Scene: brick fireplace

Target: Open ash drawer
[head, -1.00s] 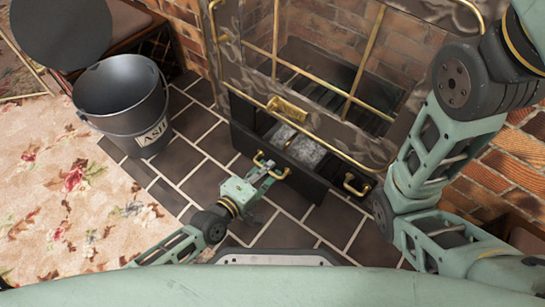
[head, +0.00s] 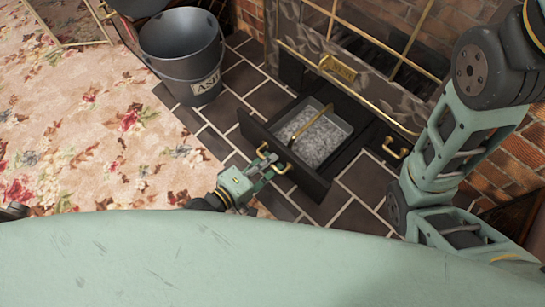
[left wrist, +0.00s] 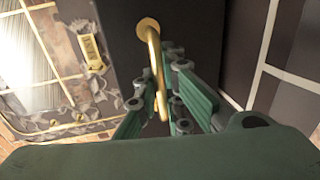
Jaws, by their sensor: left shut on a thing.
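The dark ash drawer (head: 312,184) is pulled out from under the stove in the head view, with a grey pan of ash (head: 322,140) inside it. A brass rod lies across the pan. My left gripper (head: 268,165) is shut on the drawer's brass handle (head: 287,168), in front of the drawer. In the left wrist view the handle (left wrist: 152,50) runs down between the green fingers (left wrist: 165,105), with the dark drawer front (left wrist: 122,60) behind it. My right arm shows at the right of the head view, but its gripper is out of view.
A dark bucket labelled ASH (head: 190,72) stands on the tiles left of the drawer. The stove front (head: 350,85) with brass trim is behind it. Another brass handle (head: 397,150) is right of the drawer. A floral carpet (head: 85,130) covers the left.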

